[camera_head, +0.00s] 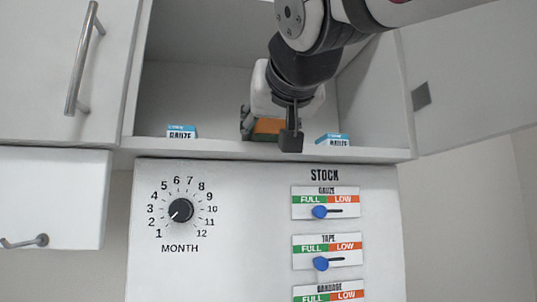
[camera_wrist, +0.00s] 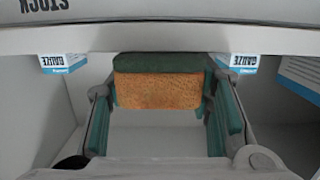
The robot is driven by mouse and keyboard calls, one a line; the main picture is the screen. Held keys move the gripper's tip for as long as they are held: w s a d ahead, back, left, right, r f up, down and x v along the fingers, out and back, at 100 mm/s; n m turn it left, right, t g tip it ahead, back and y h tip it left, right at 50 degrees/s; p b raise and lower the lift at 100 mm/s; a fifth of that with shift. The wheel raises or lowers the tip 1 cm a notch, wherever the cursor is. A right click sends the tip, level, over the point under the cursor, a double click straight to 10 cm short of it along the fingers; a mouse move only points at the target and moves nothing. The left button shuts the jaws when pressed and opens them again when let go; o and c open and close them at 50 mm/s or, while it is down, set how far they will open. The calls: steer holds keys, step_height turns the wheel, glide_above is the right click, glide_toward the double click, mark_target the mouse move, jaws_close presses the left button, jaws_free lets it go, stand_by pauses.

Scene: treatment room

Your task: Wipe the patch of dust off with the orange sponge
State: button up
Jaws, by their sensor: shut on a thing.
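The orange sponge (camera_head: 268,126) has a dark green layer along one side. It is between the two fingers of my gripper (camera_head: 270,131), which is shut on it, at the front of the open cabinet compartment. In the wrist view the sponge (camera_wrist: 158,90) shows its orange face, with the green layer above it in the picture and a finger on each side. I cannot make out a patch of dust in either view. The part of the shelf behind my gripper and the sponge is hidden.
Gauze boxes stand on the shelf (camera_head: 225,147), one to the left (camera_head: 181,131) and one to the right (camera_head: 333,140) of my gripper. An open cabinet door (camera_head: 470,85) is at the right. Below the shelf is a panel with a month dial (camera_head: 181,210) and stock sliders (camera_head: 320,212).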

steer(key=shift+r+b+x, duration=0.15)
steer(key=shift+b+x, duration=0.05)
steer(key=shift+x, duration=2.05)
steer(key=shift+r+b+x, duration=0.15)
steer(key=shift+x, duration=2.05)
steer(key=shift+s+a+b, duration=0.2)
steer(key=shift+a+b, duration=0.05)
steer(key=shift+a, duration=0.25)
steer(key=shift+s+a+b, duration=0.15)
steer(key=shift+a+b, duration=0.05)
steer(key=shift+a, duration=0.3)
steer(key=shift+s+a, duration=0.15)
steer(key=shift+s, duration=0.05)
steer(key=shift+a+f+b+v, duration=0.1)
steer(key=shift+f+b+v, duration=0.15)
steer(key=shift+v, duration=0.85)
steer(key=shift+a+f+b+v, duration=0.1)
steer(key=shift+f+b+v, duration=0.15)
steer(key=shift+v, duration=0.9)
steer(key=shift+a+f+b+v, duration=0.1)
steer(key=shift+f+b+v, duration=0.15)
steer(key=shift+v, duration=0.85)
steer(key=v, duration=0.4)
steer(key=shift+s, duration=0.35)
steer(key=shift+r, duration=0.1)
